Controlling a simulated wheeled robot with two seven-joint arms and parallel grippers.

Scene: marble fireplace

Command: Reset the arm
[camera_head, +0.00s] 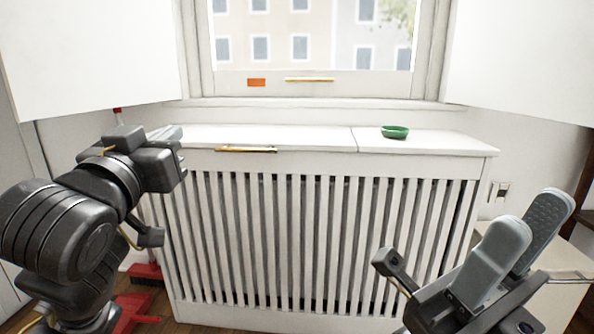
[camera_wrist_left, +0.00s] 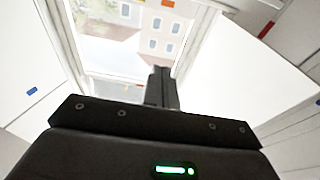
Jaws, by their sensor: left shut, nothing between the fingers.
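My left gripper (camera_head: 165,160) is raised at the left in the head view, in front of the left end of the white radiator cover. Its fingers are mostly hidden behind its own body there. In the left wrist view the fingers of the left gripper (camera_wrist_left: 162,88) are together, with nothing between them, pointing towards the window. My right gripper (camera_head: 534,216) is at the lower right in the head view. Its two grey finger pads point up and stand apart, with nothing seen between them.
A slatted white radiator cover (camera_head: 290,138) stands ahead under a window. A green bowl (camera_head: 395,132) sits on its top at the right. A thin gold bar (camera_head: 246,149) is at its front edge. White panels flank the window. Red items (camera_head: 135,310) are on the wooden floor at left.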

